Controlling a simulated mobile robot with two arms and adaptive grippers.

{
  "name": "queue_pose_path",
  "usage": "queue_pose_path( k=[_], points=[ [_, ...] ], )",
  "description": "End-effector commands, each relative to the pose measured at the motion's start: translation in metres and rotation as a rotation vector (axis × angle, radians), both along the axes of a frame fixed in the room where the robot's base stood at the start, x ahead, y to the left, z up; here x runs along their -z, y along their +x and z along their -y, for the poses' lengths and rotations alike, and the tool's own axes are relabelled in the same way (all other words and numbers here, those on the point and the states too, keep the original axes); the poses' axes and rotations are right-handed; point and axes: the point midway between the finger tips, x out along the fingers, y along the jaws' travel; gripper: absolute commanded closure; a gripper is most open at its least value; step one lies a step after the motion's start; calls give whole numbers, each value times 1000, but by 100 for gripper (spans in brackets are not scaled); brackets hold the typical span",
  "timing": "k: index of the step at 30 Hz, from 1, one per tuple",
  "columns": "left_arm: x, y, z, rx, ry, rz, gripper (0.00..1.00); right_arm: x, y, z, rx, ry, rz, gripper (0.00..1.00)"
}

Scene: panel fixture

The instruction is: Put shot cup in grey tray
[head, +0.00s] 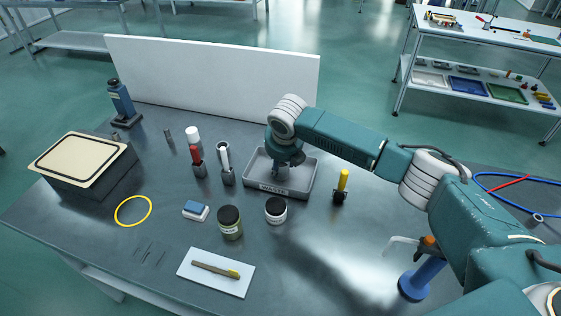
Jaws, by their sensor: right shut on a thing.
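The grey tray (310,180) stands near the middle of the table, with a "WASTE" label on its front wall. My right gripper (286,168) points down inside the tray, its fingers below the rim height of the back wall. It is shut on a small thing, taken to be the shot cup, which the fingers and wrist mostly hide. I cannot tell whether that thing touches the tray floor. I do not see the shot cup clearly anywhere else. My left gripper is out of view.
Left of the tray stand red and white markers in holders (226,165). A yellow-handled tool (342,187) stands to the right. A white panel (210,80) rises behind.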

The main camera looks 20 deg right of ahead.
Motion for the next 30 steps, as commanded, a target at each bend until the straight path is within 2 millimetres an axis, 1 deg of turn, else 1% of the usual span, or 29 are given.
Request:
queue_pose_path(
  k=[9,10,12,20,23,26,30],
  points=[
    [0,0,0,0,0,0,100,2,0,0,0,0,0,76],
    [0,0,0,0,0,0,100,2,0,0,0,0,1,54],
    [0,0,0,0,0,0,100,2,0,0,0,0,1,40],
    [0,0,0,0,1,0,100,1,0,0,0,0,1,39],
    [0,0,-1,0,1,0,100,-2,1,0,0,-1,3,39],
    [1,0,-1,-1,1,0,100,-13,-3,0,0,0,4,39],
    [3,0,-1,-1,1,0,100,-38,-13,-2,-1,1,5,39]
  ],
)
